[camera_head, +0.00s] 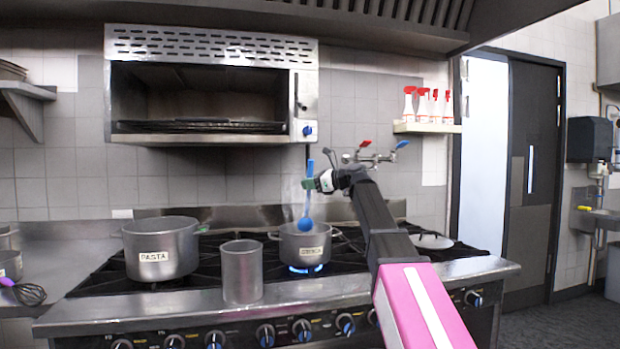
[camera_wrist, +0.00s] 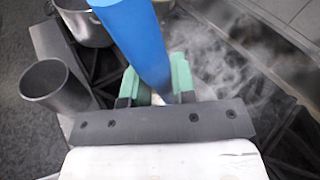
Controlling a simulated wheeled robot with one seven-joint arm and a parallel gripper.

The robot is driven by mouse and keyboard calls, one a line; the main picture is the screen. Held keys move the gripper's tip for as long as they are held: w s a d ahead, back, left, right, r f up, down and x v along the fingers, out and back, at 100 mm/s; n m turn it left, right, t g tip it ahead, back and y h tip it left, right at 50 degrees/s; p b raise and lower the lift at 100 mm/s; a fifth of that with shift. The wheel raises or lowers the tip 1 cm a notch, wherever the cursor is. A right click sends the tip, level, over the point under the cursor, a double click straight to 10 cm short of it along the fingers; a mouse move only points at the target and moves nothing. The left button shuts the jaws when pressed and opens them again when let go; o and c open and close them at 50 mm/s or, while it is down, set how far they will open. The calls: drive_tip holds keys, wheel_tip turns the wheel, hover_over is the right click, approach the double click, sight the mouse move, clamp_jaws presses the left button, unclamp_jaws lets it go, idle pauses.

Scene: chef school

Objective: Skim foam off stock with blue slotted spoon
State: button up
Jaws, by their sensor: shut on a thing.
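The blue slotted spoon (camera_head: 309,200) hangs upright in my gripper (camera_head: 314,184), which is shut on its handle. The spoon's round blue head (camera_head: 305,224) is at the mouth of the stock pot (camera_head: 303,253). I cannot tell whether it touches the liquid. The pot is steel with a paper label and stands over a lit blue flame, with steam rising. The foam inside is hidden by the pot wall. In the wrist view, the green fingers (camera_wrist: 156,88) clamp the wide blue handle (camera_wrist: 135,38), and steam drifts to the right.
A larger pot labelled PASTA (camera_head: 160,262) stands to the left. An empty-looking steel cylinder (camera_head: 242,275) stands in front, left of the stock pot. A pale round plate (camera_head: 432,241) lies to the right. A faucet (camera_head: 372,158) is on the wall behind my arm.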

sight(308, 192)
drive_tip(key=shift+w+a+f, duration=0.1)
drive_tip(key=shift+w+f, duration=0.15)
drive_tip(key=shift+f, duration=0.55)
drive_tip(key=shift+w+a+f, duration=0.1)
drive_tip(key=shift+w+f, duration=0.1)
drive_tip(key=shift+f, duration=0.55)
drive_tip(key=shift+w+f, duration=0.25)
drive_tip(key=shift+f, duration=0.55)
drive_tip(key=shift+w, duration=0.15)
